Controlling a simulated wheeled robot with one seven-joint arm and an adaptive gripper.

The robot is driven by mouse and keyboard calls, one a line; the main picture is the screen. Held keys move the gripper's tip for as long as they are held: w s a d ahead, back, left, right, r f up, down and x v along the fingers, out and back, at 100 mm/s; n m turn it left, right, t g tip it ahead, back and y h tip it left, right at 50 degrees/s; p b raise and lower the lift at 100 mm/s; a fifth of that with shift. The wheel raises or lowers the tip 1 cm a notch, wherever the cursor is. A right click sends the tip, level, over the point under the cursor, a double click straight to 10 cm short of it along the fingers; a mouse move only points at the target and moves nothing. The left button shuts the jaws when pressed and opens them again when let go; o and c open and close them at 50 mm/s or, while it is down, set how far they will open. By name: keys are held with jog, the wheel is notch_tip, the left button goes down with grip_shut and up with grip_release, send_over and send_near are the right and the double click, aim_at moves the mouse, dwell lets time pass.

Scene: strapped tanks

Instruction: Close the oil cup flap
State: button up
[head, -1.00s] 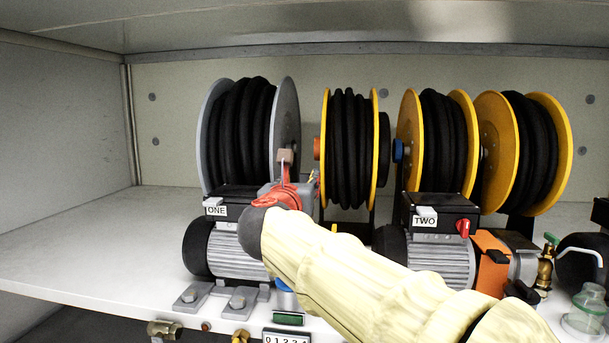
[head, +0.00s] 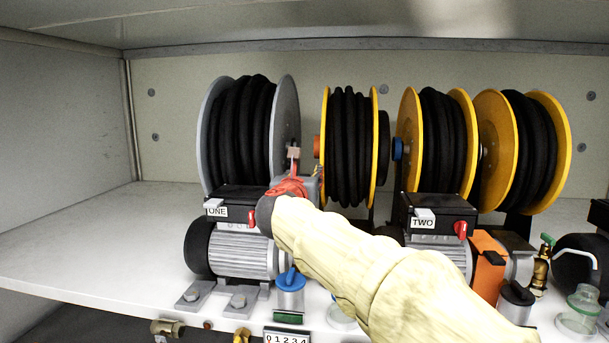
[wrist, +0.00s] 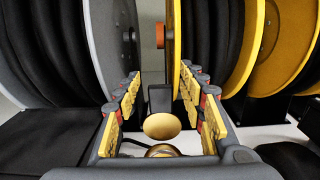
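A round brass flap (wrist: 162,126) stands raised in the wrist view, just above and behind a brass cup rim (wrist: 162,151). These look like the oil cup and its lid, standing open. My gripper (wrist: 161,80) is open, with its yellow-padded fingers left and right of the flap and no visible contact. In the head view my gripper (head: 295,165) is between the grey reel and the first yellow reel, above motor ONE. There, the oil cup is hidden behind my gripper and arm.
A grey hose reel (head: 287,120) and several yellow reels (head: 408,145) stand close behind. Motor ONE (head: 235,255) and motor TWO (head: 440,255) sit on the white shelf (head: 90,245). A blue-knobbed cup (head: 291,282) stands in front. The shelf's left side is clear.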

jog(key=shift+c, duration=1.1)
jog(key=c, duration=0.8)
